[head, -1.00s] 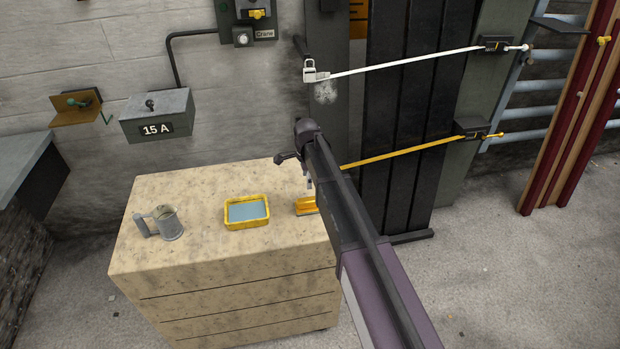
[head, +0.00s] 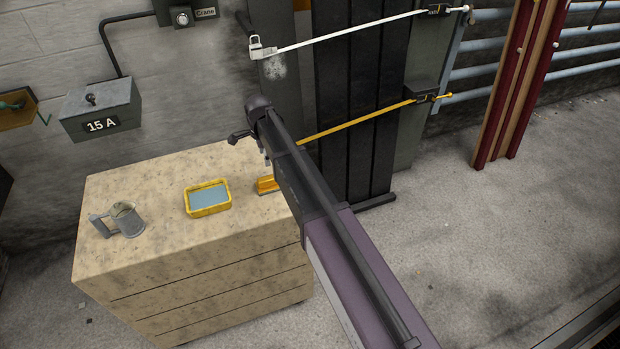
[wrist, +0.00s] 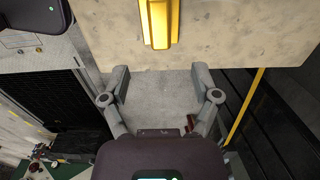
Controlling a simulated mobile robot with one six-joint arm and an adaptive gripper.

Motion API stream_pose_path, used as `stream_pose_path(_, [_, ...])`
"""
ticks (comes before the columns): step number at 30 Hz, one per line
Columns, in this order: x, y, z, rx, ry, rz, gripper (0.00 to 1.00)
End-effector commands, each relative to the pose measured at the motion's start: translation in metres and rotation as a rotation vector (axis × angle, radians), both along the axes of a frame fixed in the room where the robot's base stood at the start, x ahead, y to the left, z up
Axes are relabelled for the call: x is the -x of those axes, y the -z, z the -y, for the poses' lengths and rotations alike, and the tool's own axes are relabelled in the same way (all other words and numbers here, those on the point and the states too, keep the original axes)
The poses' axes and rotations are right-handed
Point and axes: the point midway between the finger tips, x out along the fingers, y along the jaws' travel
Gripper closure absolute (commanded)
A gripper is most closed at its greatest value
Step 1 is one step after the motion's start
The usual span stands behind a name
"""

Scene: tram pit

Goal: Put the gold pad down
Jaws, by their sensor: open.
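The gold pad (head: 267,184) lies on the top of the speckled beige drawer cabinet (head: 150,178), near its right edge. My arm hides part of it in the head view. In the wrist view the gold pad (wrist: 159,22) is at the top middle, long and ridged, lying on the cabinet top near its edge. My gripper (wrist: 161,72) is open and empty, its two fingers spread apart. The pad lies beyond the fingertips in that view, apart from them. In the head view the fingers are mostly hidden behind my arm.
A yellow tray (head: 208,210) with a blue-grey inside and a grey metal mug (head: 127,220) stand on the cabinet top. A grey 15 A box (head: 101,109) is on the wall behind. A yellow bar (head: 360,123) and a white bar (head: 350,32) cross the dark panels at the right.

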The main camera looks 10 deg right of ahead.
Motion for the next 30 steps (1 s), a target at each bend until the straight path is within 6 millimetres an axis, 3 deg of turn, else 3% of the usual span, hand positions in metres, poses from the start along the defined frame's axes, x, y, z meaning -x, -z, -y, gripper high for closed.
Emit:
stream_pose_path(5, [0.009, 0.000, 0.012, 0.000, -0.039, 0.000, 0.21])
stream_pose_path(11, [0.039, 0.000, 0.050, 0.000, -0.185, 0.000, 0.21])
stream_pose_path(21, [0.121, -0.001, 0.138, 0.001, -0.602, 0.000, 0.21])
stream_pose_path(30, [0.202, -0.002, 0.201, 0.001, -0.984, -0.001, 0.21])
